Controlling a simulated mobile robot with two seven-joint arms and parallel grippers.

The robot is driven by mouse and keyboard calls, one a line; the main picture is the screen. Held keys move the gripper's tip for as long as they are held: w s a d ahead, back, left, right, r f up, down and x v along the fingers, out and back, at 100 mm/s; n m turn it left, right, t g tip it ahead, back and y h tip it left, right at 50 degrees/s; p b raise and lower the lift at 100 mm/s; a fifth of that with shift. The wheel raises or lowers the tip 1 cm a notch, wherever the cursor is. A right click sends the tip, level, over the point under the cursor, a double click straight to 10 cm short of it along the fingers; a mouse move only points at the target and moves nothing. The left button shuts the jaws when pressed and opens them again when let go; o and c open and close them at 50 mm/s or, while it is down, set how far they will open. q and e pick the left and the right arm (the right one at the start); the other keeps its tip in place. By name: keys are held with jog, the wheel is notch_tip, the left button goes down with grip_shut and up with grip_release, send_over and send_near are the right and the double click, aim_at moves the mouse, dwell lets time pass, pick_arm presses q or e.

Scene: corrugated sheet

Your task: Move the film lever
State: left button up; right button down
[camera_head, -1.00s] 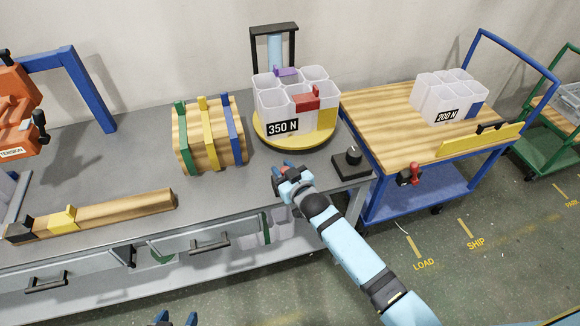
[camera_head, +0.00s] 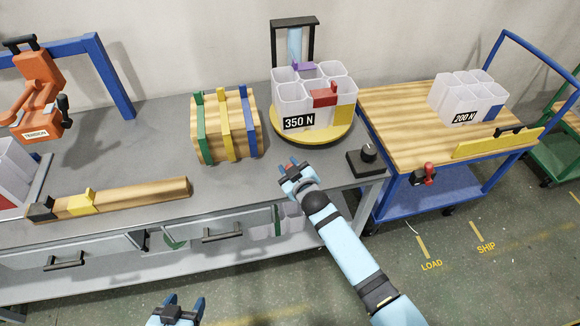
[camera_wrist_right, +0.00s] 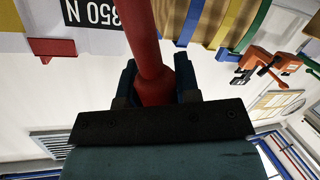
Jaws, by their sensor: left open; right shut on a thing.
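My right gripper (camera_head: 291,168) is over the front edge of the grey bench, in front of the yellow turntable (camera_head: 350,137). In the right wrist view its fingers (camera_wrist_right: 158,85) are shut on a red lever (camera_wrist_right: 147,38), a round rod with a thicker end between the fingers. In the head view only a little red shows at the fingertips; the lever's base is hidden. No film label is readable on it. My left gripper (camera_head: 180,302) is open and empty at the bottom edge, in front of the bench.
A white cell container (camera_head: 343,112) marked 350 N sits on the turntable. Right of my right gripper is a black knob box (camera_head: 366,163). A strapped wooden block (camera_head: 207,135) and a wooden beam (camera_head: 140,194) lie to the left. A blue cart (camera_head: 385,110) stands right.

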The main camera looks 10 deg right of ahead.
jog(key=c, duration=0.8)
grip_release()
jog(key=shift+a, duration=0.1)
jog(key=shift+s, duration=0.1)
jog(key=v, duration=1.3)
jog(key=shift+s+r+b, duration=0.1)
jog(key=shift+s+b, duration=0.2)
jog(key=shift+b, duration=0.05)
